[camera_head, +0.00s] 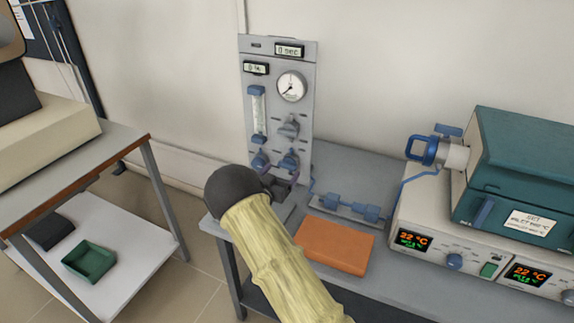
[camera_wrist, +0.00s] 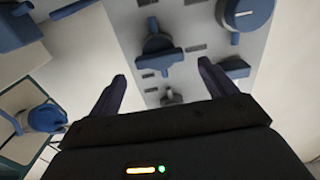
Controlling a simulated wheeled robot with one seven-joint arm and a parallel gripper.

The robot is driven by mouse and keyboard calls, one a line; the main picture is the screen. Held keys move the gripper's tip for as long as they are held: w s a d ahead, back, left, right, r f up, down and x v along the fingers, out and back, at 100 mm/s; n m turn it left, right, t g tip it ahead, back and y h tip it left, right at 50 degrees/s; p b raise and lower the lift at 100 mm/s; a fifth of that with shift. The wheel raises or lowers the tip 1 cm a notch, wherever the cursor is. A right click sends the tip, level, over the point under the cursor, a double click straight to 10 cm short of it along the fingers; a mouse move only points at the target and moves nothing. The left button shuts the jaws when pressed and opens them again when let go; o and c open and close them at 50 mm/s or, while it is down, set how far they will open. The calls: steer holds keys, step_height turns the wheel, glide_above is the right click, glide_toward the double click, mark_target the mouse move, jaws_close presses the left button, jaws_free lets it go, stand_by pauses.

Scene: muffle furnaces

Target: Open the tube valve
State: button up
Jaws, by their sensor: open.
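A grey control panel (camera_head: 276,75) stands against the wall with a round gauge, a grey knob (camera_head: 289,127) and two blue valve knobs, left (camera_head: 259,160) and right (camera_head: 289,161). I cannot tell from labels which is the tube valve. My gripper (camera_head: 283,188) is at the panel's lower part, its fingers mostly hidden by my dark wrist. In the wrist view my gripper (camera_wrist: 163,84) is open and empty. A blue valve knob (camera_wrist: 157,46) shows beyond the gap between the fingers, apart from them.
A larger blue knob (camera_wrist: 246,13) shows at the top right of the wrist view. A blue fitting assembly (camera_head: 350,206) and an orange block (camera_head: 335,244) lie on the bench. A teal furnace (camera_head: 520,150) is at right. A side table with a green tray (camera_head: 90,262) is at left.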

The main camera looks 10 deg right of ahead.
mark_target(286, 166)
steer(key=x, duration=0.5)
steer(key=shift+w+d, duration=0.1)
steer(key=shift+w, duration=0.05)
steer(key=c, duration=1)
